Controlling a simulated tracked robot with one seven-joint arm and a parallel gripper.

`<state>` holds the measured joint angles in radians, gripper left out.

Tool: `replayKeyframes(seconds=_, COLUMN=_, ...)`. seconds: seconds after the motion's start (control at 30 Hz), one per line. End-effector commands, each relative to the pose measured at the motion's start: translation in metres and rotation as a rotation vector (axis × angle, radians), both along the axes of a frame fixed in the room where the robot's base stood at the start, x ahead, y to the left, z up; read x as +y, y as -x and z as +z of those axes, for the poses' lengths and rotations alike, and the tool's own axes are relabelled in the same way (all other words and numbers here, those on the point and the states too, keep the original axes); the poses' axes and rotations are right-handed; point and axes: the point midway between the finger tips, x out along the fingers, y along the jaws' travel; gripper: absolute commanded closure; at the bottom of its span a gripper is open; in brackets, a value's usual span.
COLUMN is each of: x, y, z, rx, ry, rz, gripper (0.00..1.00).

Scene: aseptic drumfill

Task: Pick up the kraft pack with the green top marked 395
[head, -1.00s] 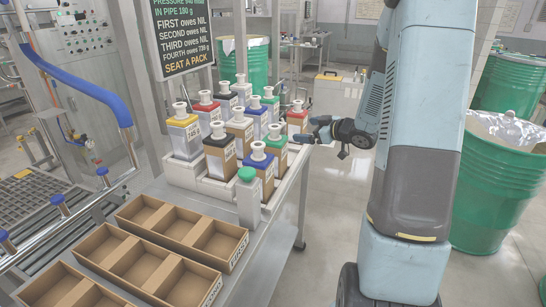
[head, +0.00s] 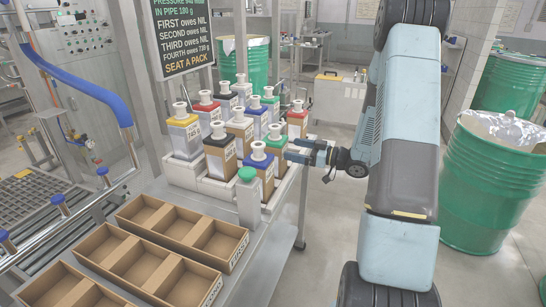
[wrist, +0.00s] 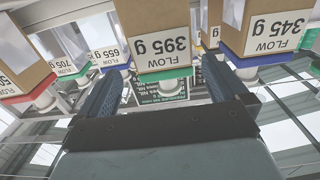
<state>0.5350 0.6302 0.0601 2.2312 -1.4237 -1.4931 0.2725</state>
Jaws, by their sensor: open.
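The kraft pack with the green top marked 395 (wrist: 166,44) hangs upside down in the wrist view, at the middle, with its label facing me. In the head view its green top (head: 277,141) shows in the right-hand row of the packs, between a blue-topped and a red-topped pack. My gripper (head: 292,149) is open just right of that pack, pointing left at it. In the wrist view my fingers (wrist: 160,80) stand to either side of the pack's lower picture edge, with nothing held. I cannot tell whether they overlap the pack.
A blue-topped 345 pack (wrist: 272,36) and a red-topped pack (wrist: 22,62) stand close on either side. Open cardboard trays (head: 165,262) lie on the bench. Green drums (head: 497,185) stand at right.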

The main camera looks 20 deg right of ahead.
Motion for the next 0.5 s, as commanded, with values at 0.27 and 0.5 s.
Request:
replayKeyframes(seconds=0.27, x=0.024, y=-0.018, z=0.0, rx=0.001, ry=0.001, rz=0.0, gripper=0.0)
replayKeyframes(seconds=0.5, x=0.034, y=-0.024, z=-0.002, rx=0.0, ry=0.0, rz=0.002, gripper=0.0)
